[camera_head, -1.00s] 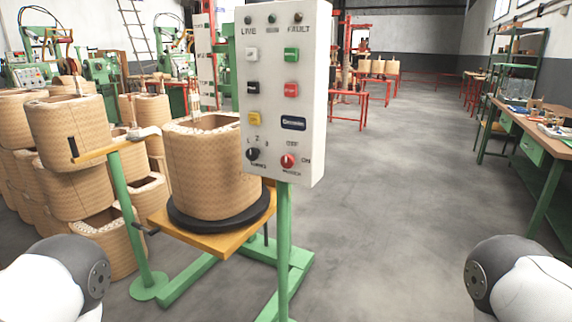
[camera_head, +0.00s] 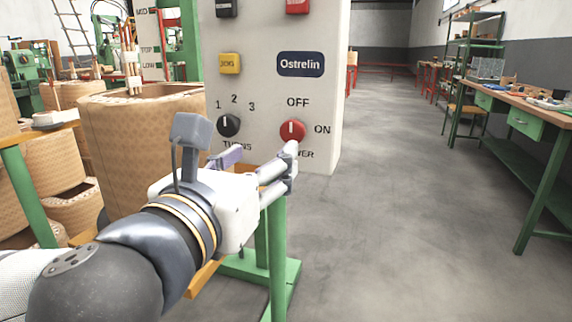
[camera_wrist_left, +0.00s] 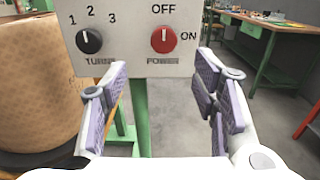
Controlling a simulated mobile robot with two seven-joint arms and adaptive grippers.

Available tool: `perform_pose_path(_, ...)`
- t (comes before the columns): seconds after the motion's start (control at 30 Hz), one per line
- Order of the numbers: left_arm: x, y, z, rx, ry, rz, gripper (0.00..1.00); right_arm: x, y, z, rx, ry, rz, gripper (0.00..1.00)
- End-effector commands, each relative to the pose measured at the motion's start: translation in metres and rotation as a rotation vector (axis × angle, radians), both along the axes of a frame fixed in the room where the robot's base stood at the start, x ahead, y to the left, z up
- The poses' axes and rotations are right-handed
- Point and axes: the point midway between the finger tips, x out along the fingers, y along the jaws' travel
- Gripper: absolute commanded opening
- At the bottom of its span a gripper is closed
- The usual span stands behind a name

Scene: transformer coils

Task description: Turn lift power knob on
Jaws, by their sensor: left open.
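The red power knob (camera_head: 292,131) is on the lower right of the grey control panel (camera_head: 270,95), between the labels OFF above and ON at right. Its white mark points up toward OFF; this also shows in the left wrist view (camera_wrist_left: 163,40). My left gripper (camera_head: 262,160) is just in front of and below the knob. In the left wrist view its two purple-padded fingers (camera_wrist_left: 164,100) are spread wide and empty, with the knob ahead between them, apart from both. My right gripper is in neither current view.
A black turns knob (camera_head: 228,125) sits left of the power knob, with a yellow button (camera_head: 230,63) above. A wound coil (camera_head: 110,140) stands left of the panel. A green post (camera_head: 277,250) supports the panel. A workbench (camera_head: 520,110) is at right; the floor between is clear.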

Motion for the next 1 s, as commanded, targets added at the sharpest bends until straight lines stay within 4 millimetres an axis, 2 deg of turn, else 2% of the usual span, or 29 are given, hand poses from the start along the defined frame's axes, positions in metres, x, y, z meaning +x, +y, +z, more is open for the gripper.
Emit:
perform_pose_path(0.3,0.071,-0.024,0.001,0.001,0.001,0.0,0.54,-0.001,0.0,-0.001,0.0,0.002,-0.001,0.4)
perform_pose_path(0.43,0.094,-0.032,0.001,0.003,-0.001,-0.003,0.54,-0.001,0.0,-0.001,0.0,0.002,0.0,0.4)
perform_pose_path(0.6,0.108,-0.036,0.001,0.004,-0.001,-0.003,0.54,-0.001,0.0,-0.001,0.0,0.002,0.0,0.4)
perform_pose_path(0.83,0.109,-0.037,0.001,0.005,-0.002,-0.005,0.54,-0.001,0.0,-0.001,0.0,0.001,0.0,0.4)
perform_pose_path(0.87,0.109,-0.037,0.001,0.005,-0.002,-0.005,0.5,-0.001,0.0,-0.001,0.0,0.001,0.0,0.4)
perform_pose_path(1.0,0.109,-0.037,0.001,0.005,-0.002,-0.005,0.18,0.0,0.0,-0.001,0.0,0.001,0.0,0.4)
